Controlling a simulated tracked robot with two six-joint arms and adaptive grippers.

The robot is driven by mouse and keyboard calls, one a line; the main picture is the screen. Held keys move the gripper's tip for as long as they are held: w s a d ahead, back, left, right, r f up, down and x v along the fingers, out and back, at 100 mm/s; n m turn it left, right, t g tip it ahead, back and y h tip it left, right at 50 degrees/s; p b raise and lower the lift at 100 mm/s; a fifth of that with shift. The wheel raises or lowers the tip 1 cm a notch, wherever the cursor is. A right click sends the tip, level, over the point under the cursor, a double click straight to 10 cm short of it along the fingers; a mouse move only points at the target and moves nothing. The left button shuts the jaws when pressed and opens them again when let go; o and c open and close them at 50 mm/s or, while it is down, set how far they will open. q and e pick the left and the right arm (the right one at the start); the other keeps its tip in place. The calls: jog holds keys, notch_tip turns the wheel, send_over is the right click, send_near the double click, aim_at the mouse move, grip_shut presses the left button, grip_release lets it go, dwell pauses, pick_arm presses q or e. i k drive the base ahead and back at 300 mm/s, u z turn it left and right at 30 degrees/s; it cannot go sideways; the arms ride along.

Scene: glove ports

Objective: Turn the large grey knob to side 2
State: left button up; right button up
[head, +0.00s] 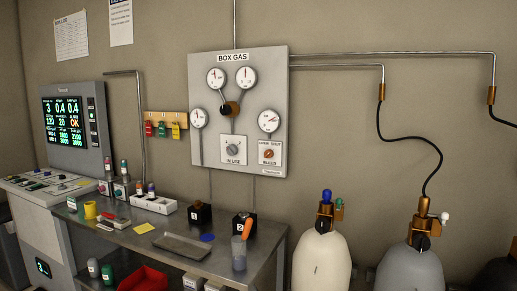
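A grey knob (233,149) sits on a white plate low in the middle of the grey BOX GAS panel (279,98) on the wall. Small lettering under the knob seems to read IN USE. The side marks and the knob's pointing direction are too small to tell. A smaller orange-brown knob (268,154) sits on another labelled plate to its right. Neither of my grippers shows in the head view, and nothing touches the grey knob.
Gauges (217,78) and a black-and-brass regulator (230,109) sit above the knob. A bench (150,232) below holds a tray (184,247), dark numbered blocks (244,225) and a cup (239,253). Gas cylinders (321,262) stand right. A lit monitor (68,122) is left.

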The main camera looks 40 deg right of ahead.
aim_at(232, 150)
jog(key=z, duration=0.2)
jog(key=i, duration=0.8)
jog(key=z, duration=0.3)
jog(key=k, duration=0.9)
jog(key=z, duration=0.2)
jog(key=i, duration=0.7)
